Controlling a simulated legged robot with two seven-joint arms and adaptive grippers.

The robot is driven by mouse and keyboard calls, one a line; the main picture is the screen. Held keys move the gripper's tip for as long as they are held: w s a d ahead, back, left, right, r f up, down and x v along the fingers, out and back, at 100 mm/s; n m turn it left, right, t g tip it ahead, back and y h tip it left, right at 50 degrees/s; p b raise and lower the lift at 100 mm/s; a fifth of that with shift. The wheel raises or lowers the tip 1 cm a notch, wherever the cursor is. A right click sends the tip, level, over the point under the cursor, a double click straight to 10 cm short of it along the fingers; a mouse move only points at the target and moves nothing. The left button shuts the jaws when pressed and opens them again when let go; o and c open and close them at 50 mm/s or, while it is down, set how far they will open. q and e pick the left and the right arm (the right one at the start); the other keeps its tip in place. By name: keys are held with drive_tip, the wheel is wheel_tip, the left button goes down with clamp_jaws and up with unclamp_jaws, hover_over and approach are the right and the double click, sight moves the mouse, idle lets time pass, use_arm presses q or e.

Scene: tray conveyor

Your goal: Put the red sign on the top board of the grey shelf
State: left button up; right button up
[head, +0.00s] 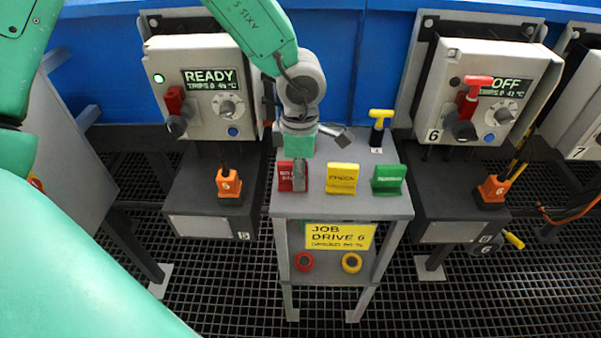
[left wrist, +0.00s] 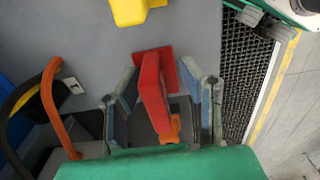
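The red sign (head: 286,176) stands at the left front of the grey shelf's top board (head: 348,207), in line with a yellow and a green sign. It also shows in the left wrist view (left wrist: 152,92). My left gripper (head: 299,172) reaches down over it from behind. In the left wrist view the fingers (left wrist: 158,82) are spread on both sides of the red sign, with a gap at least on the right. One finger covers part of the sign in the head view.
The yellow sign (head: 342,178) stands close right of the red one, then the green sign (head: 388,179). A yellow-handled switch key (head: 379,126) stands behind them. The lower board holds a red (head: 304,262) and a yellow round piece (head: 351,262). Switch boxes (head: 205,88) flank the shelf.

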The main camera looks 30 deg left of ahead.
use_arm(q)
drive_tip(key=r+p, duration=0.1)
drive_tip(key=r, duration=0.4)
drive_tip(key=r+p, duration=0.2)
drive_tip(key=r, duration=0.3)
drive_tip(key=shift+a+r, duration=0.2)
drive_tip(key=shift+r, duration=0.15)
drive_tip(key=shift+d+r, duration=0.1)
drive_tip(key=shift+r, duration=0.35)
drive_tip(key=shift+a+f, duration=0.1)
drive_tip(key=shift+a, duration=0.15)
